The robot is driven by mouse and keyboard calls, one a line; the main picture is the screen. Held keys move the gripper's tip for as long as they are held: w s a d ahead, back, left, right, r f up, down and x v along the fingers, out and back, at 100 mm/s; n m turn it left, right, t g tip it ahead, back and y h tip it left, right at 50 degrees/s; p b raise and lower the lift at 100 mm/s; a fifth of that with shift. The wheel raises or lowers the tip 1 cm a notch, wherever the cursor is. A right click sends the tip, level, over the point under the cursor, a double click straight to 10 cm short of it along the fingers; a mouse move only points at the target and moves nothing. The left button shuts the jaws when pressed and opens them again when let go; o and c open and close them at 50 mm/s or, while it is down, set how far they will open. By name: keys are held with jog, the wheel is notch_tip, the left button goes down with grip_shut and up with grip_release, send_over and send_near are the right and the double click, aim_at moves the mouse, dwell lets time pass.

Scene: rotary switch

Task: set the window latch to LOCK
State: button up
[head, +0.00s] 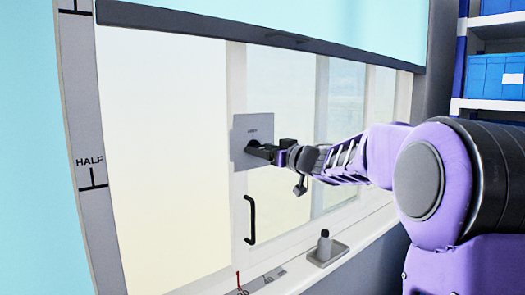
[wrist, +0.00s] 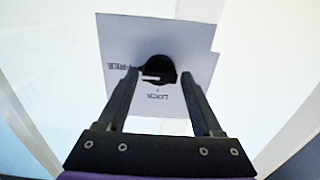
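The window latch is a round black knob (wrist: 159,66) on a square grey plate (head: 250,130) fixed to the window. In the wrist view the plate (wrist: 185,45) shows upside-down lettering, with FREE left of the knob and LOCK below it, a small tick by LOCK. A white mark on the knob lies roughly level, on the FREE side rather than towards LOCK. My gripper (wrist: 159,74) is open, one finger on each side of the knob. Its fingertips look close to the knob's sides, but I cannot tell whether they touch. In the head view my gripper (head: 258,149) mostly hides the knob.
A black handle (head: 251,220) is on the window frame below the plate. A blind bar (head: 270,33) crosses above. Blue bins (head: 494,75) sit on shelves at right.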

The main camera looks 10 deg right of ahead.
grip_shut()
jog(key=n+b, duration=0.4)
jog(key=n, duration=1.3)
jog(key=shift+n+b, duration=0.3)
jog(key=shift+n, duration=0.3)
dwell(0.4)
jog(key=shift+o, duration=1.8)
grip_release()
